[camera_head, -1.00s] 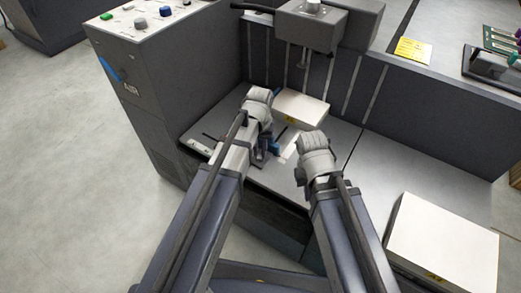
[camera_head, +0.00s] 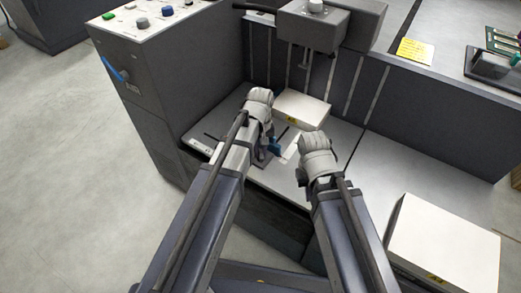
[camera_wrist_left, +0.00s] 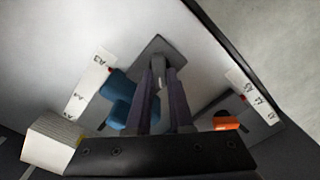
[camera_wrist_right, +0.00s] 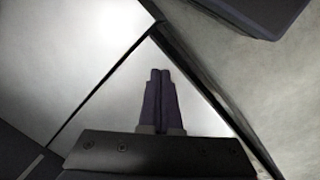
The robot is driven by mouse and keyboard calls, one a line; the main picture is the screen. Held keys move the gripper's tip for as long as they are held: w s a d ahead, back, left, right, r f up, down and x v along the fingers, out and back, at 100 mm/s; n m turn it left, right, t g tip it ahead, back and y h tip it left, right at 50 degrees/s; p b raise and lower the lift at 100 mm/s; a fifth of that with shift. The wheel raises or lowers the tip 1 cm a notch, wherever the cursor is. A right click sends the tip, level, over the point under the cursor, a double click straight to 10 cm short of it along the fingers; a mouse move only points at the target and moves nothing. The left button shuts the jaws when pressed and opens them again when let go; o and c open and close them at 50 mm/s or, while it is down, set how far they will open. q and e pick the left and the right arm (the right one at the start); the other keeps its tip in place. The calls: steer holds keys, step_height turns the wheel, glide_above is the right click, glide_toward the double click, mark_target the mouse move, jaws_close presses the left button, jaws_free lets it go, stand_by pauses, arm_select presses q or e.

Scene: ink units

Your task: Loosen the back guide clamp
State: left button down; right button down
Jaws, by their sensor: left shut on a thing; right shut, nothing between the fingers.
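My left gripper (camera_wrist_left: 157,98) is shut on a small grey part, apparently the back guide clamp (camera_wrist_left: 157,80), over a dark grey plate (camera_wrist_left: 158,48). Blue parts (camera_wrist_left: 120,112) sit just left of the fingers in the left wrist view; blue also shows beside the gripper in the head view (camera_head: 275,147). White scale strips with size marks lie at left (camera_wrist_left: 90,82) and right (camera_wrist_left: 250,96). My right gripper (camera_wrist_right: 160,75) is shut and empty above a bare pale surface. The fingertips' exact contact with the clamp is hard to see.
A white stack (camera_head: 303,108) stands behind my left gripper, under a grey head unit (camera_head: 322,22). A control cabinet (camera_head: 160,85) rises at left. Another white stack (camera_head: 445,240) stands at lower right. An orange part (camera_wrist_left: 226,124) lies right of the left fingers.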

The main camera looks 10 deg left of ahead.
mark_target(260, 153)
arm_select(q)
steer(key=c, duration=0.8)
jaws_free()
steer(key=shift+r, duration=0.15)
arm_select(e)
steer(key=shift+r, duration=0.15)
arm_select(q)
step_height(260, 153, up, 8)
steer(key=p, duration=0.8)
steer(key=shift+f, duration=0.2)
arm_select(e)
step_height(260, 153, up, 8)
steer(key=shift+f, duration=0.25)
arm_select(q)
steer(key=shift+f, duration=0.1)
arm_select(e)
steer(key=shift+a, duration=0.1)
